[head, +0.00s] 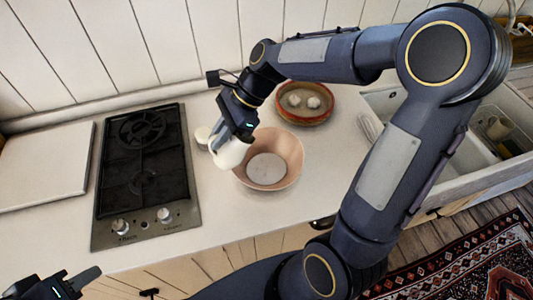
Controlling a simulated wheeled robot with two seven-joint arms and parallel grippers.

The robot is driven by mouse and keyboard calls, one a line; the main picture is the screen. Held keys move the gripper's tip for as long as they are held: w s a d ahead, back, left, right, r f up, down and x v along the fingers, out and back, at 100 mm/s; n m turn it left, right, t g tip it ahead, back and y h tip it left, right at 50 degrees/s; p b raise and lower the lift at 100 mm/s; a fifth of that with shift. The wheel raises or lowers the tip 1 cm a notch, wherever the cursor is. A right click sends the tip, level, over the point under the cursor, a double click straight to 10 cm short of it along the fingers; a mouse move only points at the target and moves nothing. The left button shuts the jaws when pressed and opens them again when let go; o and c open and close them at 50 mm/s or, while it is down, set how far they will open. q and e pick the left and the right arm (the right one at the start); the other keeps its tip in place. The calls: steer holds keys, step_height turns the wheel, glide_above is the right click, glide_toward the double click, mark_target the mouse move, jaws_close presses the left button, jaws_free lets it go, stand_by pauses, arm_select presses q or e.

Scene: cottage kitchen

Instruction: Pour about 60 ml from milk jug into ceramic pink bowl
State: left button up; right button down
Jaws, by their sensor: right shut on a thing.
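The pink ceramic bowl (291,152) stands on the counter right of the hob. A pale, flat round patch fills its bottom; I cannot tell whether this is liquid. The white milk jug (229,154) is in my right gripper (237,138), which is shut on it. The jug appears tilted and is at the bowl's left rim in the picture, partly hidden by the gripper. No stream of milk shows. My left gripper (75,284) is at the bottom left corner, partly cut off, away from bowl and jug; its jaw opening is unclear.
A black gas hob (143,175) lies left of the bowl. A small white round item (202,134) is behind the jug. A brown dish (305,117) with pale round pieces stands behind the bowl. A sink (460,165) is at the right, and my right arm spans the area before it.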

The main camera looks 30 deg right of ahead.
steer(key=shift+a+r, duration=0.1)
stand_by(0.4)
steer(key=shift+a, duration=0.2)
steer(key=a+f+h, duration=0.3)
steer(key=a+h, duration=0.4)
steer(key=shift+w+g+h, duration=0.4)
steer(key=shift+f, duration=0.15)
stand_by(1.0)
